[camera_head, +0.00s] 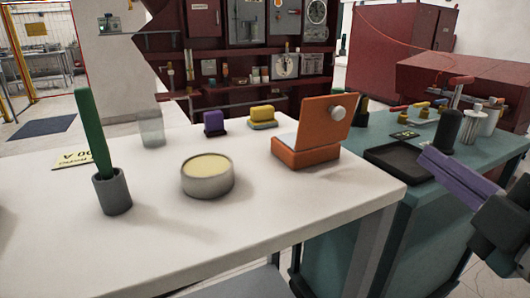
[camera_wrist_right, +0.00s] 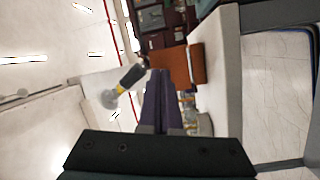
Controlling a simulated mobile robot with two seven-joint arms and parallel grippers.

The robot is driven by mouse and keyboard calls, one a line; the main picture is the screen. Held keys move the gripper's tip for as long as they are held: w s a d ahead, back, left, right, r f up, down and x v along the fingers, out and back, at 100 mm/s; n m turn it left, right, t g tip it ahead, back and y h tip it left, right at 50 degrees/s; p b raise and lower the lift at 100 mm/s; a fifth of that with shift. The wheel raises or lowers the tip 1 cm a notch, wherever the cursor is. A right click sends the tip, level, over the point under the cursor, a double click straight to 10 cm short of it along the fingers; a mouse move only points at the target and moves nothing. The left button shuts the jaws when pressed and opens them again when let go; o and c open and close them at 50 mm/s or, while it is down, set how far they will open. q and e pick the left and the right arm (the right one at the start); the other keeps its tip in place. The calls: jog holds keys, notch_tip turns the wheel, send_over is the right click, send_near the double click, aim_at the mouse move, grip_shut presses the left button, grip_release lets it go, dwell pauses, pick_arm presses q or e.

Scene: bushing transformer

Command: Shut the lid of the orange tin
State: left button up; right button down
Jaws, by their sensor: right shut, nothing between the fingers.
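The orange tin (camera_head: 305,153) stands on the white table's right part in the head view. Its lid (camera_head: 322,121) is open and stands up, tilted, with a round pale knob (camera_head: 337,113) on its face. The tin's orange shape also shows in the right wrist view (camera_wrist_right: 188,65), beyond the fingers. My right gripper (camera_head: 424,160) has purple fingers, shut and empty. It is to the right of the tin, apart from it, in front of the teal bench. The fingers also show shut in the right wrist view (camera_wrist_right: 160,75). My left gripper is not in view.
On the white table (camera_head: 270,220) are a round cream-topped tub (camera_head: 208,178), a grey cup (camera_head: 112,192) with a green stick, a glass (camera_head: 151,128), and purple (camera_head: 214,123) and yellow (camera_head: 262,117) blocks. A black tray (camera_head: 398,163) lies on the teal bench. The table's front is clear.

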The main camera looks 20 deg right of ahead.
notch_tip(320, 180, down, 2)
jog(key=a+n+t+y+b, duration=0.2)
jog(key=n+y, duration=0.1)
jog(key=n, duration=0.1)
jog(key=n+y+p, duration=0.1)
jog(key=n+p, duration=0.1)
send_near(339, 115)
jog(key=w, duration=0.4)
jog(key=w+r, duration=0.1)
jog(key=shift+w, duration=0.4)
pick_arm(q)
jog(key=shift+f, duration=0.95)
pick_arm(e)
jog(key=shift+w, duration=0.5)
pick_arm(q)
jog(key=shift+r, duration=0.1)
